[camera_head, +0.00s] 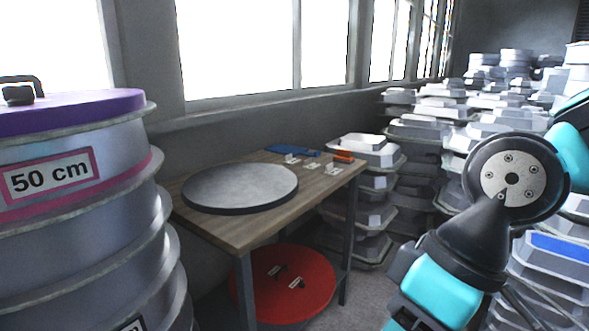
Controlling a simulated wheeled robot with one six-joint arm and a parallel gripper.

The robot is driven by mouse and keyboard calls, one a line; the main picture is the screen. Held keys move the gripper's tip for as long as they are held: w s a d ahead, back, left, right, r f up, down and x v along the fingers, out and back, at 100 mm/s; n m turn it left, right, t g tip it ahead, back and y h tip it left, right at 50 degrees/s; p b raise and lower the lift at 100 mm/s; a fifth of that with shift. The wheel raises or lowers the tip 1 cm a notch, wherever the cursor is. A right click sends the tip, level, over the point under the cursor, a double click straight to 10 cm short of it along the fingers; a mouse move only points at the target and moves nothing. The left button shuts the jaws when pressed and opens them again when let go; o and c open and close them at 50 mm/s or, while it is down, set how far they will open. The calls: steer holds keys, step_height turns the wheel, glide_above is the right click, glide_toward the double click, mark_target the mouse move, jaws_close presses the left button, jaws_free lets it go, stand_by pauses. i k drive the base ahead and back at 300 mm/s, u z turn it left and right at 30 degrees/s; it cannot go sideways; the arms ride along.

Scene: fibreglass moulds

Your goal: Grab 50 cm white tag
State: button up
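A white label reading "50 cm" (50,177) in a pink frame is on the side of the round stacked mould at the left. Several small white tags stand or lie at the far right part of the wooden table, among them a left one (291,159), a middle one (312,165) and a right one (333,170). Their print is too small to read. More small white pieces lie on the red disc under the table. My arm shows at the right, folded, well apart from the table. My gripper is not in view.
The wooden table (230,238) bears a large grey disc (240,186), a blue item (292,151) and an orange item (344,157). A red disc (285,310) is on the shelf below. Tall mould stacks (376,213) crowd the right. Some floor shows right of the table.

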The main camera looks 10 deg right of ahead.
mark_target(288, 160)
steer(key=z, duration=0.55)
steer(key=i, duration=0.8)
steer(key=z, duration=0.5)
steer(key=i, duration=1.35)
steer(key=u, duration=0.3)
steer(key=i, duration=0.7)
steer(key=u, duration=1.45)
steer(key=i, duration=0.7)
steer(key=u, duration=0.7)
